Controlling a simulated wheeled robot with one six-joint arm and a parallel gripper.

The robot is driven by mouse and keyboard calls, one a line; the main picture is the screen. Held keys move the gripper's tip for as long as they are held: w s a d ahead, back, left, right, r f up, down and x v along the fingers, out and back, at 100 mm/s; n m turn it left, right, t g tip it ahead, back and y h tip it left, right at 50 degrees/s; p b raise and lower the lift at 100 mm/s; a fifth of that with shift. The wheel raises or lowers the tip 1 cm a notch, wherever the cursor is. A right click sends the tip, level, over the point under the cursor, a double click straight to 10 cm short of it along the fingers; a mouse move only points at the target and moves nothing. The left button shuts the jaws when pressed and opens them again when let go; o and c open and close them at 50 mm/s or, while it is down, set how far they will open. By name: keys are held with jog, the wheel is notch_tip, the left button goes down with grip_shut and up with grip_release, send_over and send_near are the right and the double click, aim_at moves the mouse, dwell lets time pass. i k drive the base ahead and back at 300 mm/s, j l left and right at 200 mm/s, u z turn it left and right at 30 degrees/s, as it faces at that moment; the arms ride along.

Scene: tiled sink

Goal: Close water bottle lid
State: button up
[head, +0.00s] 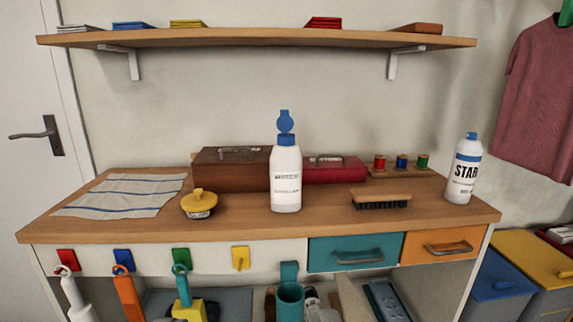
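A white bottle (286,185) with a printed label stands upright near the middle of the wooden worktop (240,215). Its blue cap (286,140) has a round flip lid (285,121) that stands up, open, above the neck. A second white bottle (461,172), with a blue top and large dark letters, stands at the right end of the worktop. My gripper is not in view.
A dark brown box (232,170) and a red box (335,169) stand behind the bottle. A brush (381,201), a yellow-lidded jar (199,204) and a striped cloth (120,195) lie around it. A shelf (270,38) hangs above. The worktop front edge before the bottle is clear.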

aim_at(285, 124)
jog(key=i+j+z, duration=0.3)
jog(key=j, duration=0.2)
jog(key=j+z, duration=0.25)
jog(key=j, duration=0.25)
jog(key=i+j+z, duration=0.1)
jog(key=j+z, duration=0.2)
jog(key=j, duration=0.3)
jog(key=i+j, duration=0.15)
jog(key=i, duration=0.15)
jog(key=i+j+z, duration=0.15)
jog(key=i, duration=0.15)
